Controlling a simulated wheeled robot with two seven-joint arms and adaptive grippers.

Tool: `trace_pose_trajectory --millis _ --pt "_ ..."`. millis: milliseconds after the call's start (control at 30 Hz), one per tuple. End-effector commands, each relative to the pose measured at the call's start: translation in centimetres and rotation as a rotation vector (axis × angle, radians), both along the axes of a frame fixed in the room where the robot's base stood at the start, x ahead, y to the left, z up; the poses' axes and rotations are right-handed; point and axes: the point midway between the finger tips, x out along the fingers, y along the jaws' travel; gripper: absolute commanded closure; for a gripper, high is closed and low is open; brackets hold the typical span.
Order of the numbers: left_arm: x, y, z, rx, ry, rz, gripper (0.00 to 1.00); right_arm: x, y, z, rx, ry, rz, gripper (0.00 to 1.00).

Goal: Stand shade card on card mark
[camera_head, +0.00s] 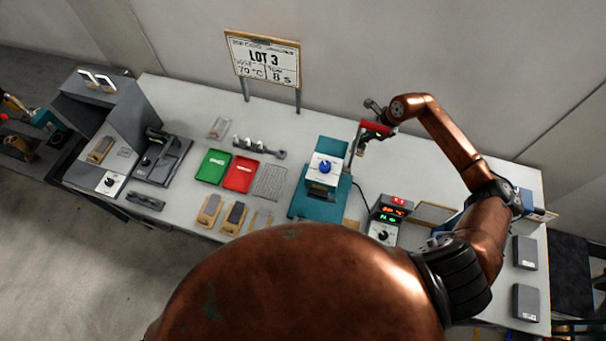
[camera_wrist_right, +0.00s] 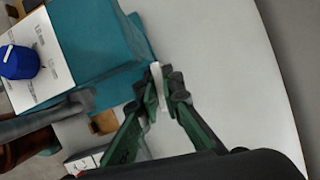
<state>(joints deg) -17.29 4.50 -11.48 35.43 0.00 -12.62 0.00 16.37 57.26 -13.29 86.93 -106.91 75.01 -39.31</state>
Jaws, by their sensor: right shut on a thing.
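My right gripper (camera_wrist_right: 165,90) is shut on a thin pale piece (camera_wrist_right: 157,74), which looks like the shade card seen edge-on. Only a narrow strip of it shows between the fingertips. In the head view the right gripper (camera_head: 360,141) is above the back of the table, just right of the teal machine (camera_head: 305,200); the card is too small to make out there. I cannot pick out the card mark in either view. My left gripper is not in view.
The teal machine has a white panel with a blue knob (camera_head: 325,167). A display box (camera_head: 389,215) stands right of it. Green (camera_head: 213,166) and red (camera_head: 240,174) trays lie left. A LOT 3 sign (camera_head: 264,60) stands behind. The wrist view shows bare table right of the gripper.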

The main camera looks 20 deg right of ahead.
Motion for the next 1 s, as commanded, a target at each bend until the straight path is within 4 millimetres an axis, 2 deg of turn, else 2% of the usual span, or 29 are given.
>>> trace_pose_trajectory --millis 33,200,400,667,1000 --pt "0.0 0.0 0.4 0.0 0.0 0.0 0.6 -1.6 -0.1 -1.6 0.004 0.007 0.016 1.0" --pt "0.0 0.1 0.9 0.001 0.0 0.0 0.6 -5.7 0.2 -5.8 0.004 0.004 0.09 1.0" --pt "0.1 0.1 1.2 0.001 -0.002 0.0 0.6 -9.0 0.4 -8.7 0.002 0.001 0.144 1.0" --pt "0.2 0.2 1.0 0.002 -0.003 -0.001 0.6 -9.7 0.5 -9.8 0.002 -0.001 0.155 1.0" --pt "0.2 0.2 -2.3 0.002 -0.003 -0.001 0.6 -9.7 0.6 -15.4 0.003 0.0 0.153 1.0"
